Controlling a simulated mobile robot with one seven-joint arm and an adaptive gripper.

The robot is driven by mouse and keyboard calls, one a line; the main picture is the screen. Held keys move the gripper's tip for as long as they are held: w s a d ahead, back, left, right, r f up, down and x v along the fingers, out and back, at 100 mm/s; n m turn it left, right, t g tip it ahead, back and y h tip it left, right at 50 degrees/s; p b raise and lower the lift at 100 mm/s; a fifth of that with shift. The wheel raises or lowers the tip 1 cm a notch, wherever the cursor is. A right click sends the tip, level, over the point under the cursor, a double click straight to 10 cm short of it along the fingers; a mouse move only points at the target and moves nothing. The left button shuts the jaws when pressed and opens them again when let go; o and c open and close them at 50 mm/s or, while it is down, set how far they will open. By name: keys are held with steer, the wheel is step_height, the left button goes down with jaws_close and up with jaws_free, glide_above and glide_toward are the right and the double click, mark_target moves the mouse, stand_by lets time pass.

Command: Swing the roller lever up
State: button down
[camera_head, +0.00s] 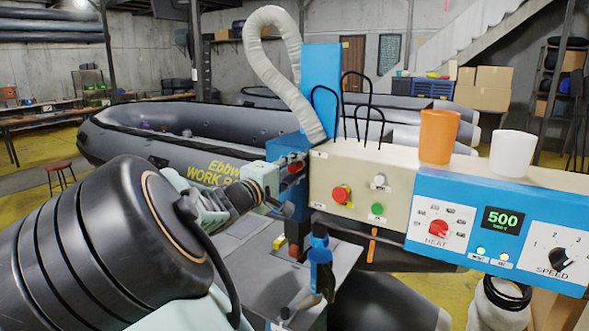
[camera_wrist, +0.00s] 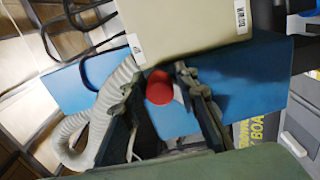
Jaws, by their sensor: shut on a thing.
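The roller lever's red knob (camera_head: 296,167) is at the left end of the welding machine, beside the cream control box (camera_head: 340,162). My gripper (camera_head: 284,170) reaches it from the left and is shut on it. In the wrist view the round red knob (camera_wrist: 159,88) sits between the two dark fingers of my gripper (camera_wrist: 163,95), with a bit of white behind it. The lever's shaft and pivot are mostly hidden by the fingers and the machine.
The blue panel (camera_head: 412,240) with heat and speed dials is at the right. An orange cup (camera_head: 439,137) and a white cup (camera_head: 512,153) stand on top. A pale hose (camera_head: 290,75) arches above. A blue-black part (camera_head: 320,265) stands over the grey table (camera_head: 262,262). A grey boat (camera_head: 140,140) lies behind.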

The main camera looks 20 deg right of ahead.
steer(key=shift+w+a+r, duration=0.1)
steer(key=shift+w+r, duration=0.1)
steer(key=shift+r, duration=0.2)
steer(key=c, duration=1.8)
jaws_free()
steer(key=shift+o, duration=0.6)
steer(key=shift+f, duration=0.1)
steer(key=shift+a+f, duration=0.1)
steer(key=shift+f, duration=0.1)
steer(key=shift+s+a, duration=0.1)
steer(key=shift+a, duration=0.2)
steer(key=v, duration=1.1)
steer(key=shift+s, duration=0.2)
steer(key=shift+r, duration=0.1)
